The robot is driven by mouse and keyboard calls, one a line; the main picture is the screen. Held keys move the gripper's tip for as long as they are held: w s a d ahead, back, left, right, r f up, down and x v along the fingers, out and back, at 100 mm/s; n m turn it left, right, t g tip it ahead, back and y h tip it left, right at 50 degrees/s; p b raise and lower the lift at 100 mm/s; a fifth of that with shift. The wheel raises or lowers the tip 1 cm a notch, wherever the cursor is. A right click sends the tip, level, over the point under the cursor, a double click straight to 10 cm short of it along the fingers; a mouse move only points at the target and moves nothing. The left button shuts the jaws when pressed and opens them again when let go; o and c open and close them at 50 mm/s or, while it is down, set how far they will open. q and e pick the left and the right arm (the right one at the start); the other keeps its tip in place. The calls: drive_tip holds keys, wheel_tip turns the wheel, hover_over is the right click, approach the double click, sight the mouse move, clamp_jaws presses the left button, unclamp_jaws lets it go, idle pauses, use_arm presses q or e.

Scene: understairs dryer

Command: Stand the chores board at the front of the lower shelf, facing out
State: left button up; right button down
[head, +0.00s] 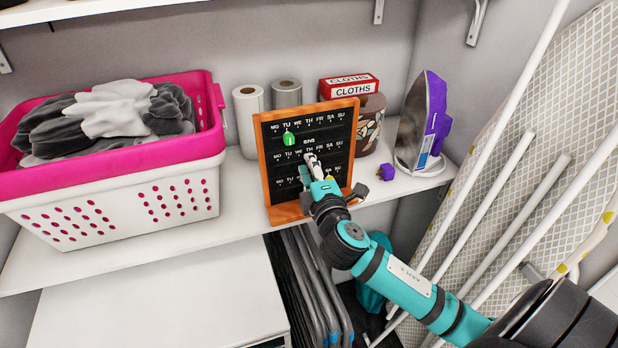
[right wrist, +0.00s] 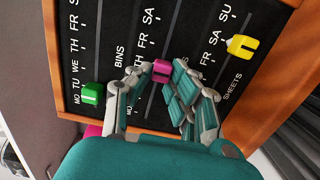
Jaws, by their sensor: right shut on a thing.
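The chores board (head: 278,168) is black with a wooden frame and rows of white day letters. It stands nearly upright at the front edge of the lower shelf (head: 180,252), its lettered face outward, its wooden foot by the edge. My right gripper (head: 314,167) is in front of the face, shut on the board's magenta slider (right wrist: 161,70), which shows between the fingers (right wrist: 165,92) in the right wrist view. A green slider (right wrist: 92,93) and a yellow slider (right wrist: 242,46) also show there. I cannot tell whether the foot rests fully on the shelf. My left gripper is out of view.
A pink and white laundry basket (head: 120,205) stands left of the board. Paper rolls (head: 248,118), a red cloths box (head: 348,87) and a patterned pot (head: 370,125) stand behind it. An iron (head: 415,130) and an ironing board (head: 575,75) are at right.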

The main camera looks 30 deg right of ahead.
sight(314, 149)
drive_tip(key=w+d, duration=0.1)
drive_tip(key=w, duration=0.1)
drive_tip(key=w+d+p, duration=0.1)
drive_tip(key=d, duration=0.1)
drive_tip(key=w+d, duration=0.1)
drive_tip(key=w, duration=0.1)
drive_tip(key=shift+w+d+f, duration=0.1)
drive_tip(key=shift+w+d, duration=0.15)
drive_tip(key=shift+w, duration=0.1)
drive_tip(key=shift+w+d+f, duration=0.1)
drive_tip(key=shift+w, duration=0.05)
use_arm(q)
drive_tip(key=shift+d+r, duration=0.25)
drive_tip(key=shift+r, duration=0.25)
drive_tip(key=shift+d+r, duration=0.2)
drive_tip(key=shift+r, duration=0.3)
use_arm(e)
wheel_tip(314, 149, down, 4)
drive_tip(key=shift+r, duration=0.25)
drive_tip(key=c, duration=1.5)
unclamp_jaws()
drive_tip(key=shift+f, duration=0.2)
drive_tip(key=shift+c, duration=0.2)
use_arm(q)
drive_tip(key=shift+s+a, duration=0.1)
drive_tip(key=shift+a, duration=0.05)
use_arm(e)
drive_tip(key=o, duration=0.3)
drive_tip(key=shift+s+r, duration=0.1)
drive_tip(key=shift+s, duration=0.1)
